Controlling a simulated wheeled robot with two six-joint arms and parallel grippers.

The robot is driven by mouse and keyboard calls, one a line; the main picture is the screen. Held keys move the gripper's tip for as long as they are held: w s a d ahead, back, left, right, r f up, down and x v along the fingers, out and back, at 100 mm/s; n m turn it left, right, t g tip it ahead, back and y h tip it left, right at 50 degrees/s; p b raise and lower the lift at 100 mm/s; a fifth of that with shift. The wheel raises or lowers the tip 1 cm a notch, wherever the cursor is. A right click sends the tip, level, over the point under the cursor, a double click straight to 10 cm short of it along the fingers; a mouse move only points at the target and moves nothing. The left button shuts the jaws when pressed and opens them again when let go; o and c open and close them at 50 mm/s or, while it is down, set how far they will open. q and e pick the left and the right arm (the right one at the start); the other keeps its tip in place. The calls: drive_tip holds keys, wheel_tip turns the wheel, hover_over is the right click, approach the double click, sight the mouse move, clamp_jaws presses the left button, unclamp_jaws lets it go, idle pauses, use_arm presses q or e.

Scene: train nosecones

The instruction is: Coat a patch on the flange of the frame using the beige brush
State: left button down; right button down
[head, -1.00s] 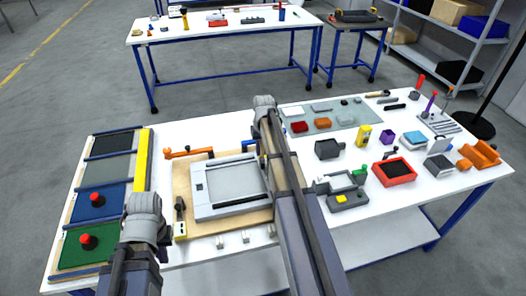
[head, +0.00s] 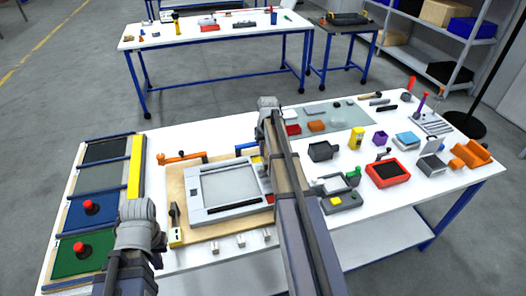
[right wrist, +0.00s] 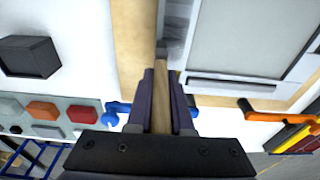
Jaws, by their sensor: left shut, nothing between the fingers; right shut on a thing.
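The grey frame (head: 207,211) lies flat on a beige wooden board (head: 182,240) in the head view, with a pale panel inside its rim. The right wrist view shows its rim (right wrist: 232,87) close up. My right gripper (right wrist: 162,90) is shut on the beige brush (right wrist: 162,100), whose wooden handle lies between the fingers. The brush's far end overlaps the frame's edge; I cannot tell whether it touches.
Orange (head: 182,158) and blue (head: 247,148) clamps sit at the board's far edge. Colored panels with red knobs (head: 82,249) lie at the left, beside a yellow bar (head: 134,182). A black box (head: 323,151), a red tray (head: 387,171) and several small items fill the right side.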

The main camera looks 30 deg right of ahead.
wheel_tip(320, 180, up, 6)
drive_tip(key=p, duration=0.6)
wheel_tip(320, 180, up, 3)
drive_tip(key=p, duration=0.3)
drive_tip(key=shift+r, duration=0.1)
idle(0.5)
idle(0.4)
